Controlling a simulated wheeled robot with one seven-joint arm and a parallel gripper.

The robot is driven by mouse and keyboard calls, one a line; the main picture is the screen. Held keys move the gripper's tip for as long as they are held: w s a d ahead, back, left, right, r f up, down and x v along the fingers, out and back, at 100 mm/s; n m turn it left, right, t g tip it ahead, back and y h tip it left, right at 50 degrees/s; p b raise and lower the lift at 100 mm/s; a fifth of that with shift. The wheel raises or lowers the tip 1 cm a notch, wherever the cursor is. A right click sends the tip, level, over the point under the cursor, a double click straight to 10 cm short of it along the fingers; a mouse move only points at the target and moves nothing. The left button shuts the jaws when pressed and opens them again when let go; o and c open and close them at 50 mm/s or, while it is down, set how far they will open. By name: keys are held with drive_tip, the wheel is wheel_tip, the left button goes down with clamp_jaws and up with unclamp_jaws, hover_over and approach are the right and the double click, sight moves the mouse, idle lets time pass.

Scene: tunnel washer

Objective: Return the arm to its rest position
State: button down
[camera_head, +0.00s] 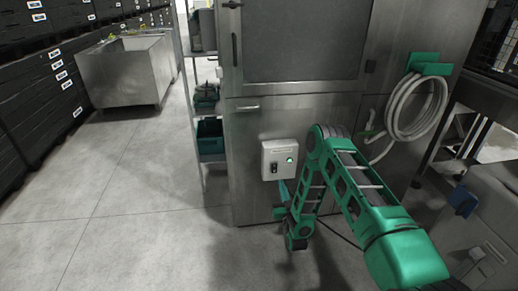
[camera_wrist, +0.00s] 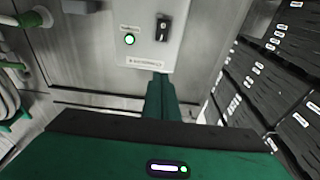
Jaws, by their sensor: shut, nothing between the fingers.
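My arm reaches from the lower right of the head view, bends at a high elbow and drops toward the steel machine's front. My gripper (camera_head: 282,192) is a small green shape just below the white control box (camera_head: 279,160). In the wrist view my gripper (camera_wrist: 158,80) shows as two green fingers, shut together and empty. They point toward the edge of the control box (camera_wrist: 150,30), which has a lit green button and a black switch. I cannot tell whether the fingertips touch anything.
The steel machine (camera_head: 300,100) stands close in front of my arm. A coiled hose (camera_head: 420,108) hangs at its right. A shelf with a green bin (camera_head: 210,137) is left of it. A steel tub (camera_head: 125,75) and black drawers (camera_head: 35,90) stand farther left. The left floor is clear.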

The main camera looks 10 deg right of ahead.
drive_tip(key=w+d+r+g, duration=0.5)
drive_tip(key=d+r, duration=0.3)
drive_tip(key=r, duration=0.3)
drive_tip(key=s+d+r+m+g+h, duration=0.1)
drive_tip(key=s+d+r+g+h, duration=0.2)
drive_tip(key=s+d+r+g, duration=0.55)
drive_tip(key=s+d+r+m+g, duration=0.1)
drive_tip(key=s+d+r, duration=0.3)
drive_tip(key=s, duration=0.7)
drive_tip(key=s+d+r+m+g, duration=0.15)
drive_tip(key=s+r, duration=0.45)
drive_tip(key=s, duration=0.6)
drive_tip(key=s+a+r+m+g+y, duration=0.1)
drive_tip(key=s+a+r+g, duration=0.1)
drive_tip(key=s, duration=1)
drive_tip(key=s+a+r+m+g+y, duration=0.1)
drive_tip(key=s+a, duration=0.3)
drive_tip(key=s, duration=0.8)
drive_tip(key=shift+r+m+g+y, duration=0.4)
drive_tip(key=shift+g+y, duration=0.1)
drive_tip(key=shift+y, duration=0.3)
